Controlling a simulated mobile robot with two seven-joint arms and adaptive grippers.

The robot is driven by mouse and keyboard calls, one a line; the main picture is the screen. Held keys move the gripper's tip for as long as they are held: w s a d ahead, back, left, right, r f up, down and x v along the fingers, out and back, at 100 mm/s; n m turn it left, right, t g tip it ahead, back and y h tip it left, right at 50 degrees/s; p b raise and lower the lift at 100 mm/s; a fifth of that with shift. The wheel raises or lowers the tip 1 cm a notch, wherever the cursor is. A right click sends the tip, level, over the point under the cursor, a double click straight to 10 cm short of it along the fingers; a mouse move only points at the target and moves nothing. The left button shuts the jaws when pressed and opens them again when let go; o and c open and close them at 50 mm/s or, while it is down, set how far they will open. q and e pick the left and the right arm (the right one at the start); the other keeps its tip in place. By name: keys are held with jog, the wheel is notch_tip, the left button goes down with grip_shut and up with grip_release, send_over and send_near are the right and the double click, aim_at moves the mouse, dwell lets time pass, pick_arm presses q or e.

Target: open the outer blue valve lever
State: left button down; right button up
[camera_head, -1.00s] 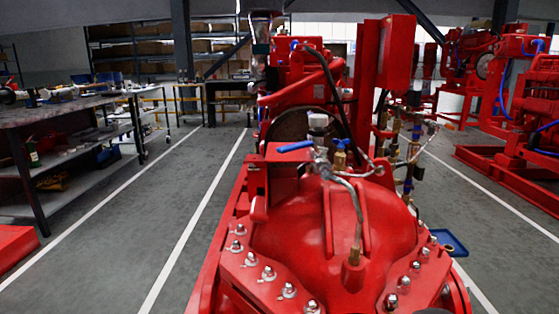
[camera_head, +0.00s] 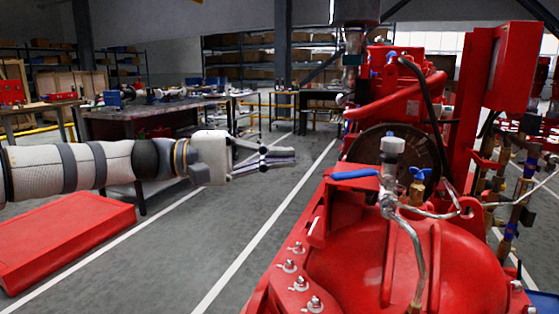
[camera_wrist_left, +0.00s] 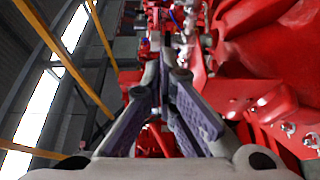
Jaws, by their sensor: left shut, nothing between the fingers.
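The long blue valve lever (camera_head: 355,173) lies about level on the fitting on top of the red pump, pointing left from a metal valve body (camera_head: 387,200). A smaller blue butterfly handle (camera_head: 420,174) sits on a brass valve just to its right. My left gripper (camera_head: 292,156) reaches in from the left, shut and empty. In the picture it is left of the long lever, with a clear gap between them. In the left wrist view my fingers (camera_wrist_left: 160,55) point away from the camera; I cannot make out the lever clearly there. My right gripper is out of view.
The red pump casing (camera_head: 440,265) with bolts along its flange fills the lower right. A thin metal pipe (camera_head: 418,255) curves down from the valve. A red block (camera_head: 65,235) lies on the floor at left. A workbench (camera_head: 150,115) stands behind my arm. Grey floor (camera_head: 235,235) is open between.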

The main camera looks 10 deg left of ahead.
pick_arm(q)
jog(key=s+d+p, duration=0.1)
jog(key=s+d, duration=0.1)
jog(key=d, duration=0.5)
jog(key=shift+d, duration=0.25)
jog(key=shift+s+f, duration=0.1)
